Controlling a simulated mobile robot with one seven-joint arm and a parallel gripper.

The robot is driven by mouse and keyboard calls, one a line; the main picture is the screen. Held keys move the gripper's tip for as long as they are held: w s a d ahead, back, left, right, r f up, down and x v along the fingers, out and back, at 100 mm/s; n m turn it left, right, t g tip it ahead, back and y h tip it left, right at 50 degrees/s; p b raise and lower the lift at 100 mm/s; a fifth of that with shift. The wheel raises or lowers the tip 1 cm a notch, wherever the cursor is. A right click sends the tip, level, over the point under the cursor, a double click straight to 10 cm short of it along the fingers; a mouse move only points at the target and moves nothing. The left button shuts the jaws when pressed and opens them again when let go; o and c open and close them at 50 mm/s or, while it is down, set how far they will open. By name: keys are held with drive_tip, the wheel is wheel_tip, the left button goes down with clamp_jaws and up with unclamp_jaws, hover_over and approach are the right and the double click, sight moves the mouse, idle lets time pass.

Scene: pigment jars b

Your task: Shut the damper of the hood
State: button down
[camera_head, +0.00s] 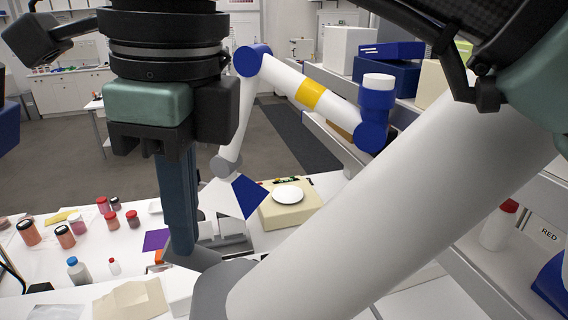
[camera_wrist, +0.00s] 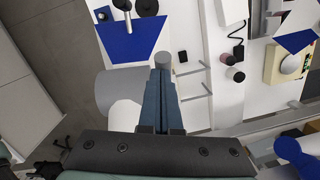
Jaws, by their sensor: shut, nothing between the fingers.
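A white extraction arm tube (camera_head: 400,215) crosses the foreground and ends in a grey collar (camera_head: 222,288). In the wrist view the collar (camera_wrist: 118,88) is left of my fingers, with a blue hood-like panel (camera_wrist: 130,42) above it. My gripper (camera_head: 182,250) points down with its dark blue fingers together and nothing between them. In the wrist view my gripper (camera_wrist: 160,75) ends close to a small grey rounded part (camera_wrist: 165,60), possibly the damper lever. I cannot tell whether they touch. The damper plate and its position do not show.
A second extraction arm (camera_head: 310,92) with a yellow band and a blue and white hood (camera_head: 238,195) stands behind. A beige balance (camera_head: 285,208) with a white pan is beneath it. Several jars (camera_head: 65,236) stand at left. Shelves (camera_head: 470,240) are on the right.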

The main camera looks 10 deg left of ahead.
drive_tip(key=shift+h, duration=0.7)
drive_tip(key=shift+s+a+f+b, duration=0.25)
drive_tip(key=shift+a+f+b, duration=0.3)
drive_tip(key=shift+a+f, duration=0.45)
drive_tip(key=shift+s+a+f+b, duration=0.2)
drive_tip(key=shift+a+f+b, duration=0.45)
drive_tip(key=shift+f, duration=0.4)
drive_tip(key=shift+a+t, duration=0.1)
drive_tip(key=shift+t, duration=0.2)
